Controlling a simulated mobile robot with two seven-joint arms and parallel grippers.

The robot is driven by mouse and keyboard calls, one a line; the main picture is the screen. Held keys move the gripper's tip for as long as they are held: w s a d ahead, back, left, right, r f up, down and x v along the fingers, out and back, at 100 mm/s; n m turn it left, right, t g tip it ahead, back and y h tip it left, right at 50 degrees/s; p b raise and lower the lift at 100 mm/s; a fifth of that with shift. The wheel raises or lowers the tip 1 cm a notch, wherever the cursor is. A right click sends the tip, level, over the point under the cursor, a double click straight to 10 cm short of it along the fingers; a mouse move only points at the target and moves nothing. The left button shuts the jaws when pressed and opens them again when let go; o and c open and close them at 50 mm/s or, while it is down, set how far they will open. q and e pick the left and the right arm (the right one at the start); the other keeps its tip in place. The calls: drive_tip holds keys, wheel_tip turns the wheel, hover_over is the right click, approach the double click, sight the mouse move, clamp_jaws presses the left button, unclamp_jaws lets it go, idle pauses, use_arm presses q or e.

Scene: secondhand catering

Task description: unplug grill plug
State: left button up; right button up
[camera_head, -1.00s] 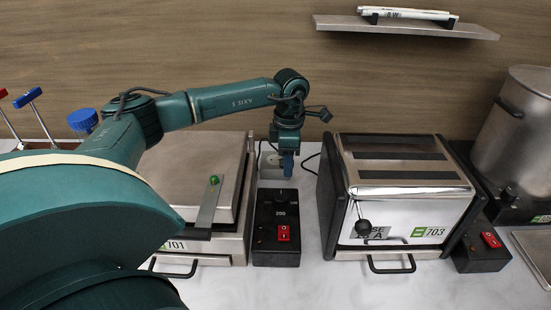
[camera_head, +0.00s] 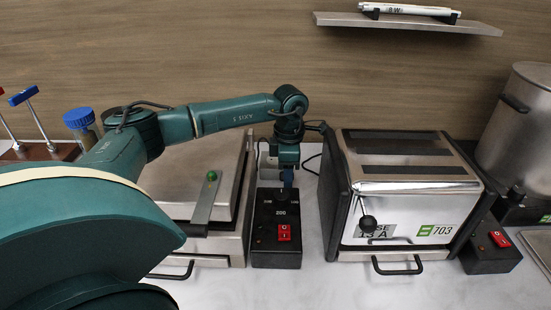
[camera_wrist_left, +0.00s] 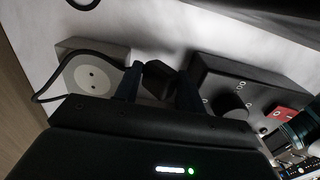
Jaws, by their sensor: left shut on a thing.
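My left gripper (camera_head: 287,176) hangs between the grill (camera_head: 197,168) and the silver toaster-like unit, just behind the grill's black control box (camera_head: 276,228). In the left wrist view its two dark fingers (camera_wrist_left: 159,84) are shut on a small black plug (camera_wrist_left: 159,76). A light grey socket box (camera_head: 267,166) stands at the back, partly hidden by the gripper. In the left wrist view its round socket face (camera_wrist_left: 92,77) is bare with two holes showing, and the plug is apart from it. A black cable loops across the box. My right gripper is not in view.
The silver unit marked 703 (camera_head: 405,219) stands close to the right of the gripper. A large steel pot (camera_head: 520,120) is at far right, and a wall shelf (camera_head: 407,24) above. The front counter is clear.

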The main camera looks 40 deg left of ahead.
use_arm(q)
drive_tip(key=shift+f, duration=0.8)
drive_tip(key=shift+b, duration=0.3)
drive_tip(key=shift+f+b, duration=0.7)
drive_tip(key=shift+f, duration=0.25)
drive_tip(key=shift+s, duration=0.1)
drive_tip(key=shift+f, duration=0.1)
drive_tip(key=o, duration=1.4)
drive_tip(key=shift+f, duration=0.1)
drive_tip(key=shift+c, duration=0.2)
